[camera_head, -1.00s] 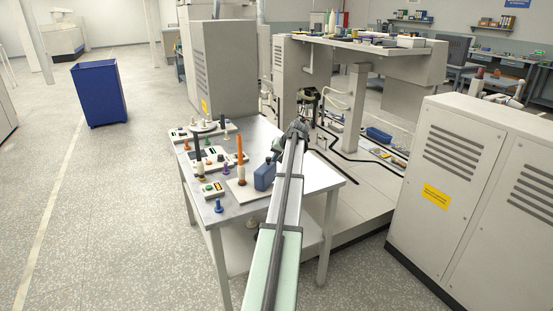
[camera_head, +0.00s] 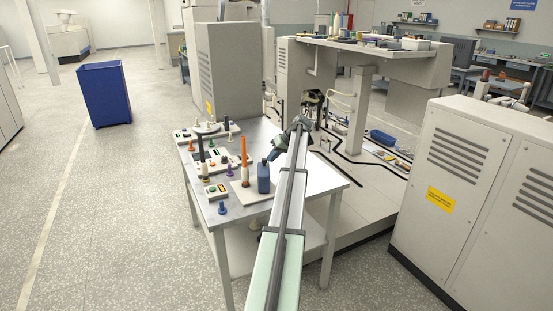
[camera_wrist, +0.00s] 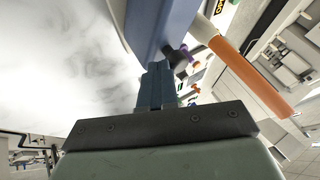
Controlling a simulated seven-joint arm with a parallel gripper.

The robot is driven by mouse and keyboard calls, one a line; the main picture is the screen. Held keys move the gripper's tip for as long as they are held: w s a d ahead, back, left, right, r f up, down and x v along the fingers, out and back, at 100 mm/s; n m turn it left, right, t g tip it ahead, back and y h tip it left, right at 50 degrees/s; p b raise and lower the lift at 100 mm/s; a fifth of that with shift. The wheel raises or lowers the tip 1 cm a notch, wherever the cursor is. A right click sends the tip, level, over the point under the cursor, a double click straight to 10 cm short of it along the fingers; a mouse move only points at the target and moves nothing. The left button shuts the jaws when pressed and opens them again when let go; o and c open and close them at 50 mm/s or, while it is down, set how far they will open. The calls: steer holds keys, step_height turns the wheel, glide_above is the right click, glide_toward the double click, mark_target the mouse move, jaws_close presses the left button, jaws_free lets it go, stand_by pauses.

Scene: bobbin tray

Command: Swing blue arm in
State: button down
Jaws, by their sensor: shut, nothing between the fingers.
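The blue arm (camera_head: 263,178) stands on a light base plate near the right side of the small table. In the wrist view the blue arm (camera_wrist: 165,22) fills the top middle, close in front of the fingers. My gripper (camera_head: 273,154) is at the blue arm's upper right. In the wrist view my gripper's fingers (camera_wrist: 157,80) are together, with nothing between them. Their tips reach the blue arm's lower edge; whether they touch it I cannot tell. An orange rod (camera_head: 243,155) stands just left of the blue arm and also shows in the wrist view (camera_wrist: 242,65).
The table (camera_head: 300,183) has free surface at the right. Dark posts, bobbins and small boxes crowd its left side. A blue knob (camera_head: 222,208) is near the front edge. A grey cabinet (camera_head: 480,190) stands at the right, a blue bin (camera_head: 104,95) at far left.

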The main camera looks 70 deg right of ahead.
steer(key=shift+w+a+n, duration=0.15)
steer(key=shift+w+n, duration=0.15)
steer(key=shift+w, duration=1.15)
steer(key=s+d+r, duration=0.5)
steer(key=s+r, duration=0.2)
steer(key=r, duration=0.1)
steer(key=shift+s+d, duration=0.25)
steer(key=shift+d, duration=0.05)
stand_by(0.5)
